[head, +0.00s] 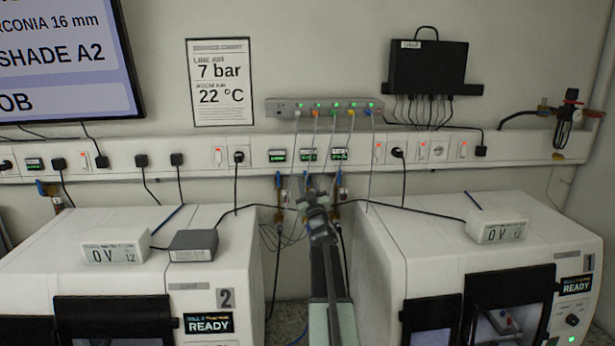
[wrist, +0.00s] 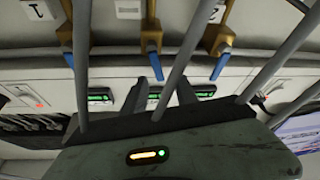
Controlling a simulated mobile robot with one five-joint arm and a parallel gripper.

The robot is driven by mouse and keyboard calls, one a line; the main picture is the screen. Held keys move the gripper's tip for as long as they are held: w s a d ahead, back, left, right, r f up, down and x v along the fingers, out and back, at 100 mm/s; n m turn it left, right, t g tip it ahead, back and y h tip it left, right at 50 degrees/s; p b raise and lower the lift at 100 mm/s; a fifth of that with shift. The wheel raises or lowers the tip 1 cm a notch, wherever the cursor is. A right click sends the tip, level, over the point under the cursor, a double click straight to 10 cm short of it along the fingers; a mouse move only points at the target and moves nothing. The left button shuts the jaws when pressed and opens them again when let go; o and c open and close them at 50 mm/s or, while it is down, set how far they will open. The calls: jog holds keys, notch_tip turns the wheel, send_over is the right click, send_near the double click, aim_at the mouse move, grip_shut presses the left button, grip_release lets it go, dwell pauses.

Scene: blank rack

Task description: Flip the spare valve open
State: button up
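Several valves with blue levers on brass bodies show below the wall rail. In the head view a left valve (head: 279,182) and a right valve (head: 337,190) flank my gripper (head: 316,186), and a middle one is largely hidden behind it. In the upside-down wrist view, a centre valve (wrist: 152,60) and a right valve (wrist: 219,66) have levers roughly in line with their pipes. No readable label tells me which is the spare.
Grey hoses (head: 313,150) hang from the light bar (head: 290,107) in front of the valves. Two white machines, one on the left (head: 160,225) and one on the right (head: 390,235), stand on either side of my arm. Another blue-levered valve (head: 42,188) is at far left.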

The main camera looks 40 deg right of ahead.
jog(key=x, duration=0.2)
jog(key=shift+w+d+r, duration=0.1)
jog(key=shift+w+d, duration=0.05)
grip_shut()
jog(key=shift+s+d+m+g+h, duration=0.15)
jog(key=shift+m+g+h, duration=0.15)
jog(key=shift+m, duration=0.55)
jog(key=shift+s+d+m+g+h, duration=0.2)
jog(key=shift+m+h, duration=0.25)
jog(key=shift+m, duration=0.35)
jog(key=shift+s+m+g+h, duration=0.1)
jog(key=shift+m+g+h, duration=0.25)
jog(key=shift+m, duration=0.5)
grip_release()
jog(key=b+v, duration=0.3)
jog(key=v, duration=0.4)
jog(key=shift+s+a, duration=0.2)
jog(key=shift+s, duration=0.05)
